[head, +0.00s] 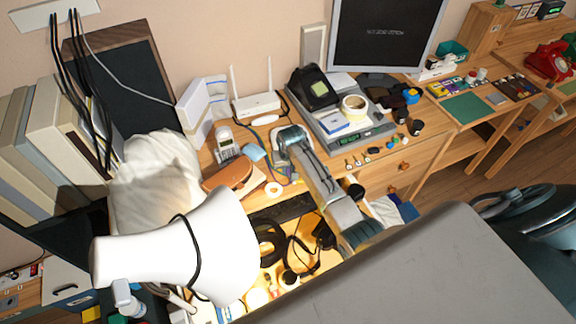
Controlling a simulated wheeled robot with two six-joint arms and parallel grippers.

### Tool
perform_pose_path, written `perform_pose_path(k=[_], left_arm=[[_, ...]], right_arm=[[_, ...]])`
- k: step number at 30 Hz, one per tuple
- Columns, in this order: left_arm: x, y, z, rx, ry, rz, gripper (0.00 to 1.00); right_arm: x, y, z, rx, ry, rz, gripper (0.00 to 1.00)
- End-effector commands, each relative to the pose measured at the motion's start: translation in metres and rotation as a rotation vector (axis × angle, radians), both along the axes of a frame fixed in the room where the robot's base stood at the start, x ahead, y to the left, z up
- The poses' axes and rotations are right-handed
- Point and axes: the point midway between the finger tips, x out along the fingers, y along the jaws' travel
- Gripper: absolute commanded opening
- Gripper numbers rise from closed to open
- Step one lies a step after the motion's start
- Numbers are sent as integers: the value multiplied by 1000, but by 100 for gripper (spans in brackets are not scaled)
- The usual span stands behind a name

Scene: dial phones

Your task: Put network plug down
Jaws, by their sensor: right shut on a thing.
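My right gripper (284,142) reaches over the desk from the lower right, just in front of the white router (257,105). It is shut on the network plug, which is small and mostly hidden by the gripper in this view. Thin coloured cables (275,170) run over the desk beside the gripper. I cannot tell whether the plug touches the desktop. My left gripper is not in view.
A cordless phone (227,145) and a brown case (228,176) lie left of the gripper. A white lamp (215,245) fills the lower left. A monitor (385,35) stands behind.

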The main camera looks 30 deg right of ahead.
Motion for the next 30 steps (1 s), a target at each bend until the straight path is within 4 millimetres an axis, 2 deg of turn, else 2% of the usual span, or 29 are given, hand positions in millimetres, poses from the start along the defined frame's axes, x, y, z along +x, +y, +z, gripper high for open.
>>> perform_pose_path(k=[11, 12, 14, 15, 26, 30], left_arm=[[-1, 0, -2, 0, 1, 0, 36], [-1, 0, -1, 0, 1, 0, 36], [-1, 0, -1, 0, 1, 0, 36], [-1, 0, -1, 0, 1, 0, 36], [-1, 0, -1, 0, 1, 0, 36], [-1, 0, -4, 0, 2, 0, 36]], right_arm=[[0, 0, -5, 0, -1, 0, 2], [0, 0, -4, 0, -1, 0, 23], [0, 0, -4, 0, -1, 0, 35], [0, 0, -4, 0, -1, 0, 37], [0, 0, 2, 0, -2, 0, 37], [-3, 1, 19, 0, -5, 0, 37]])
